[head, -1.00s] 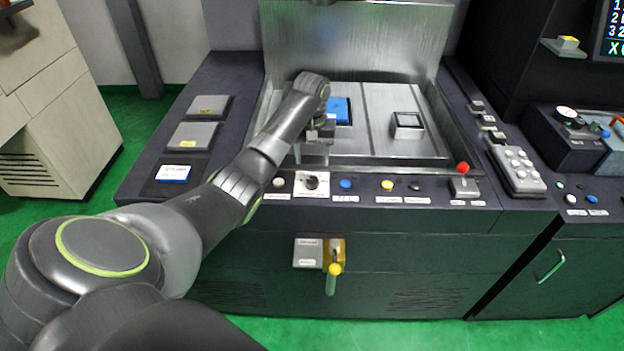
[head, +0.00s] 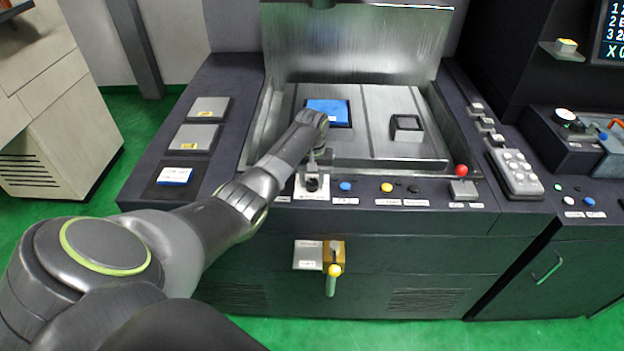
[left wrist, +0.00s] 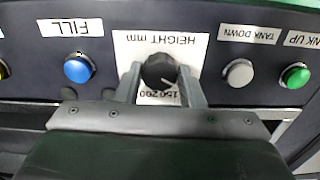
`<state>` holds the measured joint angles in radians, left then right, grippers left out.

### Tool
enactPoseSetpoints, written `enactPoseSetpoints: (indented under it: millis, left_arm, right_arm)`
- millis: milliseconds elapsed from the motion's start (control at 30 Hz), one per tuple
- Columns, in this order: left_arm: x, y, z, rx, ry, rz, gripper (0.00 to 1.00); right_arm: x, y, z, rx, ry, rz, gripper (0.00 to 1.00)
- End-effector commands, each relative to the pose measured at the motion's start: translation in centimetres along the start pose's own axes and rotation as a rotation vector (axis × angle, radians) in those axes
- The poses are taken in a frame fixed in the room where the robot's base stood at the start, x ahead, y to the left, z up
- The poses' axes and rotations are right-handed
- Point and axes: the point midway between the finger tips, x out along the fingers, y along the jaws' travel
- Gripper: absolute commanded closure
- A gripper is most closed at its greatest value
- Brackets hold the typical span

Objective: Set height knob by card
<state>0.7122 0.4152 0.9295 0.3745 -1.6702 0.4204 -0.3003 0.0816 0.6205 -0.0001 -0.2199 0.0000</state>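The height knob (left wrist: 158,71) is round and black on a white plate (left wrist: 128,46) reading "HEIGHT mm", upside down in the left wrist view. A pale mark on the knob faces the lower right there. My left gripper (left wrist: 160,86) is open, one finger on each side of the knob, with small gaps visible. In the head view the knob (head: 312,184) sits just below my left gripper (head: 320,158). I cannot tell which item is the card; a small blue piece with white label (head: 174,176) lies at left.
A blue button (left wrist: 79,68) and a grey button (left wrist: 239,73) flank the knob. A red-topped lever (head: 461,171) stands further right. Two grey plates with yellow labels (head: 195,138) lie left of the tank. A blue plate (head: 340,112) and a dark square frame (head: 407,127) are inside.

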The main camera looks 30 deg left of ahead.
Motion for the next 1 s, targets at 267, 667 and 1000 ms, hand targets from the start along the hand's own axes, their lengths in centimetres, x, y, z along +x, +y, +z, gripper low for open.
enactPoseSetpoints:
  millis: [267, 667, 1000]
  left_arm:
    - [-0.1, 0.0, 0.0, 0.002, 0.0, 0.0, 0.89]
    - [-0.3, 0.0, -0.1, 0.138, 0.0, 0.001, 0.89]
    - [-0.3, 0.0, -0.1, 0.44, 0.001, 0.001, 0.89]
  right_arm:
    - [0.0, 0.0, 0.0, 0.0, 0.0, 0.0, 0.64]
    - [-1.1, 0.1, -0.1, 0.0, 0.0, 0.0, 0.64]
    - [-2.8, 0.2, -0.3, 0.0, 0.0, -0.001, 0.64]
